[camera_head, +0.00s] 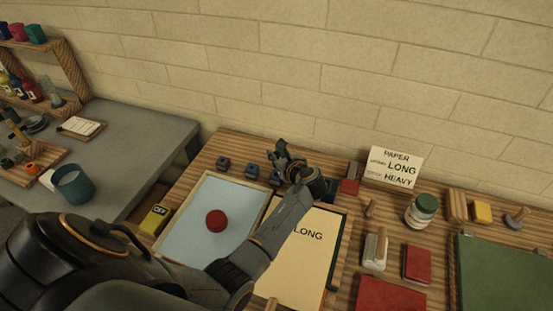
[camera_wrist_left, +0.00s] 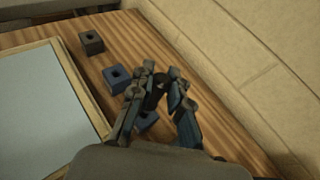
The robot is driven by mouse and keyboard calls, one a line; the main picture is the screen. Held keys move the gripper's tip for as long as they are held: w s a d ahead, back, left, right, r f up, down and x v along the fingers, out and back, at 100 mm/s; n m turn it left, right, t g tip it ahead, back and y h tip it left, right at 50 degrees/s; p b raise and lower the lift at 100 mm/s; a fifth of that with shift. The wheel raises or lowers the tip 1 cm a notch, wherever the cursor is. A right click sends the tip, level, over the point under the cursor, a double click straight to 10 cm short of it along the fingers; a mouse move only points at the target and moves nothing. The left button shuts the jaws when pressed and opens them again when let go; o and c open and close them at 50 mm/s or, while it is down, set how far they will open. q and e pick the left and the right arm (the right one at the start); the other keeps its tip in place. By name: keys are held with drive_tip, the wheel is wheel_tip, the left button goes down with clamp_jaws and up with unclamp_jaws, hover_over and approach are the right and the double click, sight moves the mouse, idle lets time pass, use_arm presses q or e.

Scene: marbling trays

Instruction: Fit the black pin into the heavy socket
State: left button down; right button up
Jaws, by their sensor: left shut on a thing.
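My left gripper (camera_head: 281,157) is over the back of the wooden table, and it also shows in the left wrist view (camera_wrist_left: 161,82). It is shut on a small dark piece, which looks like the black pin (camera_wrist_left: 158,94), mostly hidden by the fingers. Three small square sockets stand in a row: a dark grey one (camera_wrist_left: 91,42), a blue-grey one (camera_wrist_left: 116,79) and a bluer one (camera_wrist_left: 147,121) partly under the fingers. The first two have a round hole in the top. I cannot read which is the heavy socket. My right gripper is not in view.
A wood-framed tray (camera_head: 178,215) with pale blue content and a red disc (camera_head: 216,220) lies in front of the sockets. A card (camera_head: 394,167) reads PAPER, LONG, HEAVY. A green-lidded jar (camera_head: 421,210) stands to the right. The brick wall (camera_head: 300,80) rises close behind.

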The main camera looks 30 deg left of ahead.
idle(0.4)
use_arm(q)
drive_tip(key=shift+p, duration=0.4)
drive_tip(key=shift+p, duration=0.35)
idle(0.4)
drive_tip(key=shift+f+b, duration=1.2)
drive_tip(key=shift+f, duration=0.9)
drive_tip(key=c, duration=1.2)
unclamp_jaws()
drive_tip(key=v, duration=1.2)
